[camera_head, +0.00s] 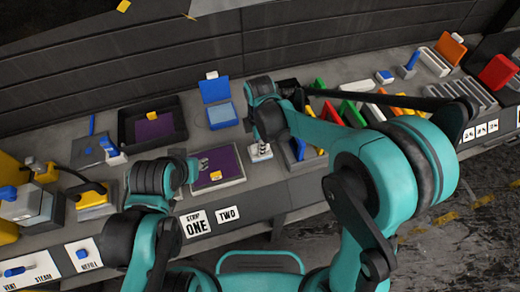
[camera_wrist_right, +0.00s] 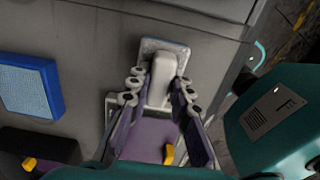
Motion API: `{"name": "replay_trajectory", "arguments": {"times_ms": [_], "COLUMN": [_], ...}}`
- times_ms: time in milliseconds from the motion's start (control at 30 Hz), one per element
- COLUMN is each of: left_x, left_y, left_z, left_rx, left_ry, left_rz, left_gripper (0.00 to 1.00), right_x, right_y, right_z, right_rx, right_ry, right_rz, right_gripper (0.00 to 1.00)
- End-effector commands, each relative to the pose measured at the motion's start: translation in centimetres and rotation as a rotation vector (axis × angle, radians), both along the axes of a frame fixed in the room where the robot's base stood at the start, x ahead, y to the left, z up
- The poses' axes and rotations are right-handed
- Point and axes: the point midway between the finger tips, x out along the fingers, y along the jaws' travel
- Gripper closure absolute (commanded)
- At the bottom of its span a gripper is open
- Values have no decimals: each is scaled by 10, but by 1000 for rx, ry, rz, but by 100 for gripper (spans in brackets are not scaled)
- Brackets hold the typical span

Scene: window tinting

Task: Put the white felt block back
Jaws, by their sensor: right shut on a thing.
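The white felt block (camera_wrist_right: 161,78) shows in the right wrist view between the two fingers of my right gripper (camera_wrist_right: 157,88), which is shut on it. A pale speckled plate or pad (camera_wrist_right: 178,50) lies at the block's far end; I cannot tell whether they touch or are one piece. In the head view my right gripper (camera_head: 260,152) points down at the bench just right of a purple panel (camera_head: 228,160); the block is hard to make out there. My left gripper (camera_head: 194,168) is at the left edge of that panel, and its finger opening is unclear.
A black tray (camera_head: 178,130) and an open blue case (camera_head: 217,107) stand behind the panel. Colored upright pieces (camera_head: 348,112) fill racks to the right. Yellow-handled tools (camera_head: 90,193) are at left. The bench front edge runs close below my right gripper.

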Motion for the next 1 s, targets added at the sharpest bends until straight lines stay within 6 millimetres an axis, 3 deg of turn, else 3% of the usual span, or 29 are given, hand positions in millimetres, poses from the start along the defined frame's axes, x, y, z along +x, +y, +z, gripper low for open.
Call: {"name": "replay_trajectory", "arguments": {"times_ms": [100,467,500,567,867,1000], "left_x": [0,0,0,0,0,0], "left_y": [0,0,0,0,0,0], "left_z": [-8,-10,-10,-9,-9,-3], "left_rx": [0,0,0,0,0,0], "left_ry": [0,0,0,0,0,0], "left_rz": [0,0,0,0,0,0], "left_gripper": [65,65,65,65,65,65], "right_x": [0,0,0,0,0,0], "right_y": [0,0,0,0,0,0], "right_z": [-19,-23,-24,-23,-22,-13], "right_rx": [0,0,0,0,0,0], "right_ry": [0,0,0,0,0,0], "right_rz": [0,0,0,0,0,0], "right_gripper": [100,100,78,62,59,59]}}
